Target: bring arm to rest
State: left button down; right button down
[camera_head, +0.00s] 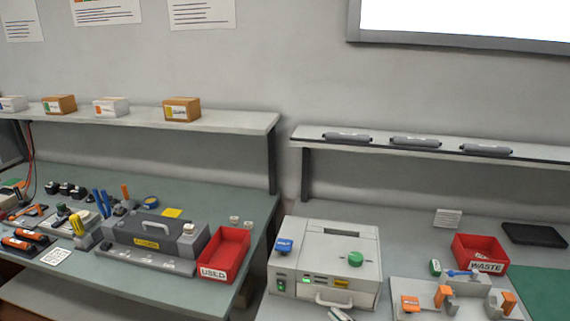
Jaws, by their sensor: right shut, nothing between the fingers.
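Only the tip of my right gripper (341,314) shows, at the bottom edge of the head view, just in front of the grey box-shaped machine (325,255) and below its handle. The gripper is shut and empty. The rest of it and its arm are cut off by the frame. My left gripper and arm are not in view. Several dark grey cartridges (347,137) lie in a row on the right wall shelf.
A red USED bin (224,254) and a grey case (155,240) stand on the left bench. A red WASTE bin (479,255) and a fixture with orange clamps (456,299) are on the right bench. Boxes (182,110) stand on the left shelf.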

jog(key=s+a+f+m+g+h, duration=0.2)
jog(key=s+a+f+m+h, duration=0.1)
jog(key=s+f+m, duration=0.15)
jog(key=s+d+f+m+g+h, duration=0.15)
jog(key=s+d+m+g, duration=0.3)
jog(key=s, duration=0.75)
jog(key=s+d+m+g+h, duration=0.3)
jog(key=s+m+g, duration=0.15)
jog(key=s, duration=0.85)
notch_tip(320, 180, down, 27)
jog(key=s+g, duration=0.1)
jog(key=s, duration=0.1)
jog(key=s+d+f+g, duration=0.1)
jog(key=s+d+f, duration=0.1)
jog(key=s+f, duration=1.4)
jog(key=shift+s+d+n+g, duration=0.2)
jog(key=shift+d+n+g, duration=0.1)
jog(key=shift+n, duration=0.15)
jog(key=shift+h, duration=0.25)
